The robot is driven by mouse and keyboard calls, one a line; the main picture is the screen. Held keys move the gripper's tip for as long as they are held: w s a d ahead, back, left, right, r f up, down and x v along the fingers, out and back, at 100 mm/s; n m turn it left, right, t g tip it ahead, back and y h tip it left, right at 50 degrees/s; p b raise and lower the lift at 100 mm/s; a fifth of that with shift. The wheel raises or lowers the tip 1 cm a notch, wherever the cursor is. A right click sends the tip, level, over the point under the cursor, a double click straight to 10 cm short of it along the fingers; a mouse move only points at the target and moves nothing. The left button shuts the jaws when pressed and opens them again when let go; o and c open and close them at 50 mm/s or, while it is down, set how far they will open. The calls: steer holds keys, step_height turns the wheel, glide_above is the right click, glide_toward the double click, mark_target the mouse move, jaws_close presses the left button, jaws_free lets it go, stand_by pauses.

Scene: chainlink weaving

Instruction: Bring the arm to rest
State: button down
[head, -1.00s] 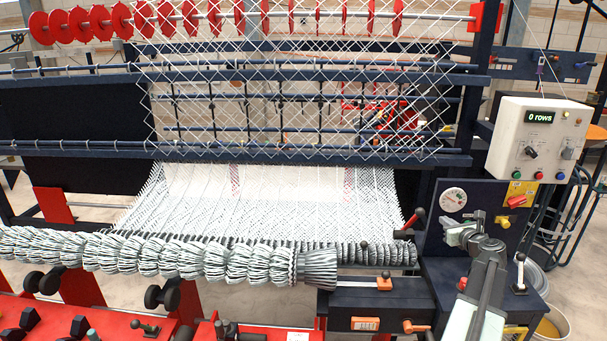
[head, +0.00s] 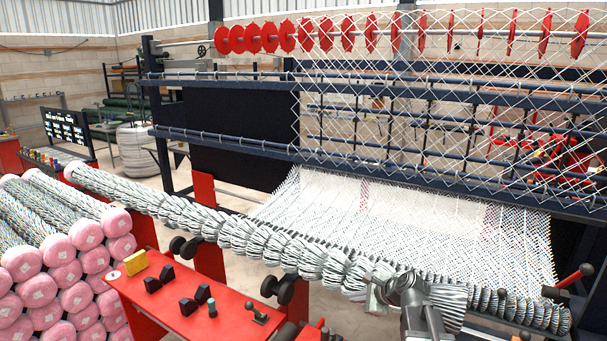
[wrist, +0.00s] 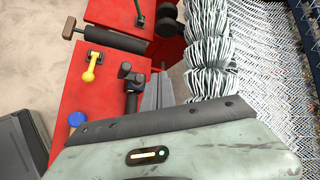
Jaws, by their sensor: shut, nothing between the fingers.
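My gripper (head: 375,296) is at the lower middle right of the head view, in front of the woven mesh roll (head: 210,218). It is shut and empty. In the wrist view its grey fingers (wrist: 158,92) show beyond the pale green housing, between the red bench and the mesh roll. I cannot tell whether the fingers touch anything.
A red bench (head: 190,315) with small black clamps and a yellow block (head: 136,262) stands at front. Pink-ended rolls (head: 60,250) are stacked at left. The loom's mesh sheet (head: 420,225) slopes behind the roll.

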steer(key=s+a+f+n+g+h+b, duration=0.1)
steer(key=s+a+f+n+g+h, duration=0.1)
steer(key=s+a+f+n+g, duration=0.4)
steer(key=s+d+f+n+h, duration=0.1)
steer(key=s+d+n, duration=0.1)
steer(key=s+n, duration=0.4)
steer(key=s+d+f+n+g+h, duration=0.1)
steer(key=s+d+f+n+h, duration=0.1)
steer(key=s+n, duration=0.4)
steer(key=shift+s+d+n+g+h, duration=0.3)
steer(key=shift+d+n, duration=0.1)
steer(key=shift+d, duration=0.35)
